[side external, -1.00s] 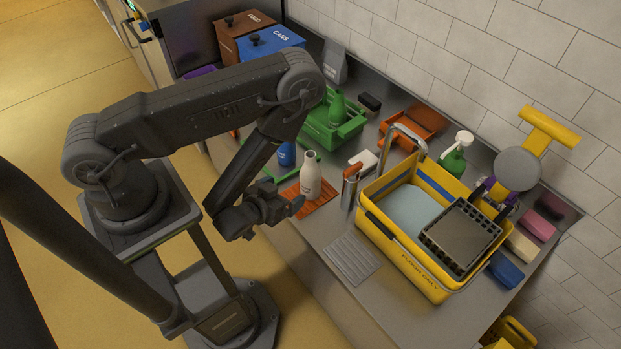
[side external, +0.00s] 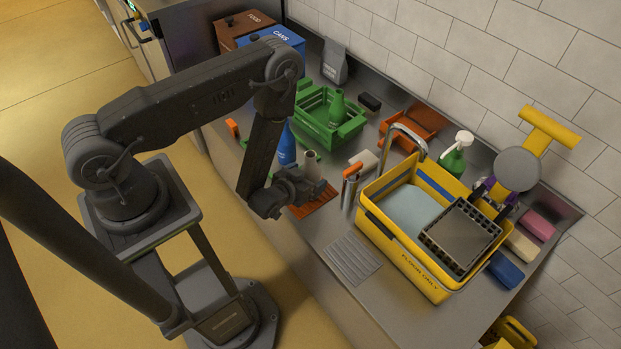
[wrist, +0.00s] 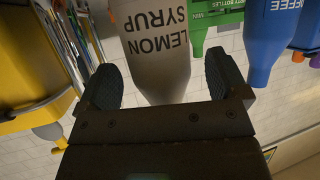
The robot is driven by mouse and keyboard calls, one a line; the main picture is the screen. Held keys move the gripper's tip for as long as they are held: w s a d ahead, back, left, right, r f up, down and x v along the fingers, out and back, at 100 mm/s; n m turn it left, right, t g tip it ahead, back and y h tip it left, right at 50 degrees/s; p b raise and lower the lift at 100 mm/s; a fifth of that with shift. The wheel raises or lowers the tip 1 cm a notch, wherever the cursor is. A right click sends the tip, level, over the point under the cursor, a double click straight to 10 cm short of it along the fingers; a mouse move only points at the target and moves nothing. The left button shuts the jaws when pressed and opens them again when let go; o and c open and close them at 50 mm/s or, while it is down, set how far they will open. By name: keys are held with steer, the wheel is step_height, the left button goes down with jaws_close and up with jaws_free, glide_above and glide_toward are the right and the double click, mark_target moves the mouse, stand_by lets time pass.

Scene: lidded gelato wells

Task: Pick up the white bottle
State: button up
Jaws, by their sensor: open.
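The white bottle (wrist: 152,45), lettered LEMON SYRUP, fills the upper middle of the wrist view, where the picture appears upside down. In the side view only its neck (side external: 311,158) shows clearly, since my gripper (side external: 308,187) hides most of its body. It stands on an orange ribbed mat (side external: 322,199). In the wrist view my gripper (wrist: 163,82) is open, with one dark finger on each side of the bottle. Gaps show beside the bottle, so I do not see it clasped.
A blue bottle (side external: 287,147) stands close behind the white one. A green crate (side external: 346,132) with a green bottle is farther back. A yellow bin (side external: 401,258) stands to the right, with an orange-handled item (side external: 351,180) between. A grooved grey patch (side external: 352,257) lies in front.

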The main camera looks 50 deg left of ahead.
steer(key=shift+x, duration=1.2)
steer(key=c, duration=1)
